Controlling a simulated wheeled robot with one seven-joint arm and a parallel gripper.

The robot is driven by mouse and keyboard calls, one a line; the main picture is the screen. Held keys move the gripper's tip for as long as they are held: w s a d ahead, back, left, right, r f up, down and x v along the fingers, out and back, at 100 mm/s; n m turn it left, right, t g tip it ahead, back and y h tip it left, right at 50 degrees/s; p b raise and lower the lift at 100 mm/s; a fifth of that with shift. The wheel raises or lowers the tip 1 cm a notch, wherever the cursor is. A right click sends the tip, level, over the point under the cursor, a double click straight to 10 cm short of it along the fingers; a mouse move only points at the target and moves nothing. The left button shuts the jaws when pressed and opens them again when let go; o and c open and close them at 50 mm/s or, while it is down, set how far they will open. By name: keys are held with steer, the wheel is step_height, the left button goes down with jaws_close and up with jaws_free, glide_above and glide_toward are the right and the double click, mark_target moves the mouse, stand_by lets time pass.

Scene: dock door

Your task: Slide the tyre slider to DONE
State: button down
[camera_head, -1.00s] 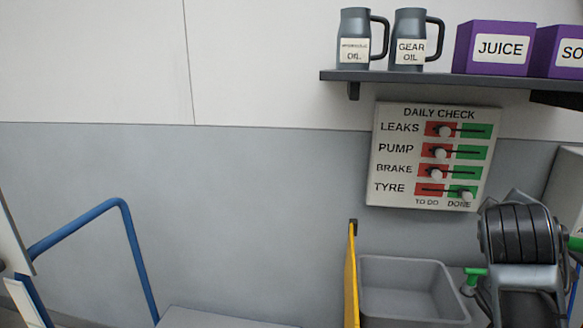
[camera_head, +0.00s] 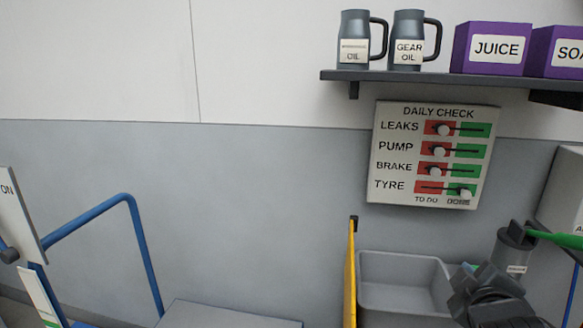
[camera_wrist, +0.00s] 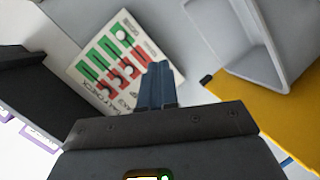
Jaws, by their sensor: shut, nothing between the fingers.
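The DAILY CHECK board (camera_head: 385,155) is on the wall and also shows tilted in the wrist view (camera_wrist: 150,48). The tyre slider's white knob (camera_head: 466,191) is at the right end of its slot, on green above DONE. The leaks (camera_head: 444,130), pump (camera_head: 439,151) and brake (camera_head: 436,171) knobs are at the left, on red. My gripper (camera_wrist: 157,70) is shut and empty. Its blue fingertips overlap the board's edge in the wrist view; the frames show no contact with a knob. In the head view my dark arm is low right, below the board.
A shelf (camera_head: 440,78) above the board holds two oil jugs (camera_head: 354,38) and purple boxes (camera_head: 487,48). A grey bin (camera_head: 400,270) and a yellow panel (camera_head: 350,275) stand below. A grey canister (camera_head: 513,252) is at right. A blue rail (camera_head: 138,245) is at left.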

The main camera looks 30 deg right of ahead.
steer(key=s+a+f+t+y, duration=0.25)
steer(key=s+a+f, duration=0.2)
steer(key=a, duration=0.35)
steer(key=s+a+f+t+y, duration=0.1)
steer(key=s+a+f+y, duration=0.35)
steer(key=a, duration=0.45)
steer(key=s+a+r+m+y, duration=0.1)
steer(key=s+a, duration=0.3)
steer(key=s, duration=0.4)
steer(key=s+a+r+m+t+y, duration=0.1)
steer(key=s+a, duration=0.3)
steer(key=s, duration=0.4)
steer(key=shift+a+r+m+y, duration=0.3)
steer(key=shift+r+m+y, duration=0.1)
steer(key=shift+r+y, duration=0.45)
steer(key=shift+s+t, duration=0.1)
steer(key=shift+t, duration=0.15)
